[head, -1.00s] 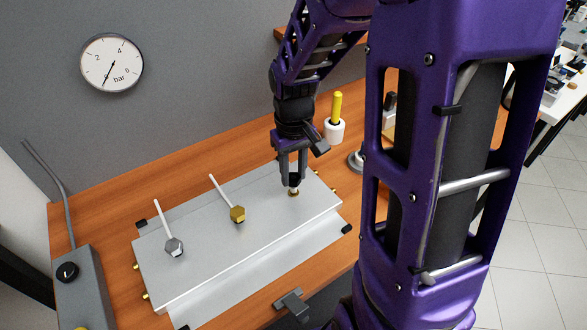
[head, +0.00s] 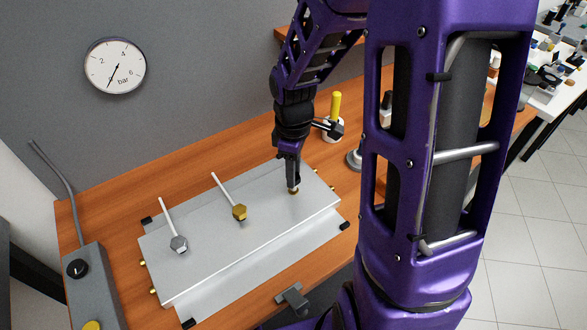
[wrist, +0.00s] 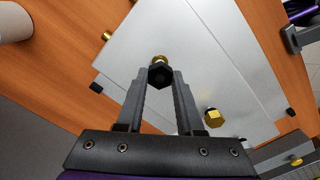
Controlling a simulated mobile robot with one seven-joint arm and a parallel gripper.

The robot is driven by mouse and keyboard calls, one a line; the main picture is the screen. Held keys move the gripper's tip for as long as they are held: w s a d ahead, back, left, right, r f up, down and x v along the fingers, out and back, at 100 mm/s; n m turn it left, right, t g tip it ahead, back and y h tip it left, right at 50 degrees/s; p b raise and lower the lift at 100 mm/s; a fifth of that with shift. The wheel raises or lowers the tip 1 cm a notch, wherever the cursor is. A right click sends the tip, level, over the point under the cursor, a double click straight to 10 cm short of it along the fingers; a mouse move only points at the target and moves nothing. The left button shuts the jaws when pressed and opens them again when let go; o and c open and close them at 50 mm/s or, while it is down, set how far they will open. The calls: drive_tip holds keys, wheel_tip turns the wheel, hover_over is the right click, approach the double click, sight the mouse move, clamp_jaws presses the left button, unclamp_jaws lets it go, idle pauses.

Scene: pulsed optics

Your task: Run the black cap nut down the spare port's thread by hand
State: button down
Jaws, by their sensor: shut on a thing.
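My gripper (head: 293,184) points down over the right part of the metal manifold plate. In the wrist view, the fingertips of my gripper (wrist: 161,80) are shut on the black cap nut (wrist: 160,76), a dark hexagonal piece. The brass spare port (wrist: 158,60) shows just beyond the nut, in line with it. In the head view the brass of the port (head: 293,191) shows right under the fingertips, and the fingers hide most of the nut. I cannot tell how far the nut sits on the thread.
The silver plate (head: 215,258) also bears a brass hex fitting (head: 239,212) and a grey hex fitting (head: 179,243), each with a white rod. A yellow-handled tool (head: 335,104) stands in a white holder behind. A gauge (head: 115,66) hangs on the wall. A grey control box (head: 92,285) stands left.

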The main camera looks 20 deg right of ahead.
drive_tip(key=shift+f+b, duration=0.5)
drive_tip(key=shift+f, duration=0.3)
idle(0.4)
drive_tip(key=shift+m, duration=0.4)
drive_tip(key=m+b, duration=0.1)
drive_tip(key=m, duration=0.3)
drive_tip(key=shift+f+m+b, duration=0.1)
drive_tip(key=shift+m+b, duration=0.3)
drive_tip(key=shift+m, duration=2.1)
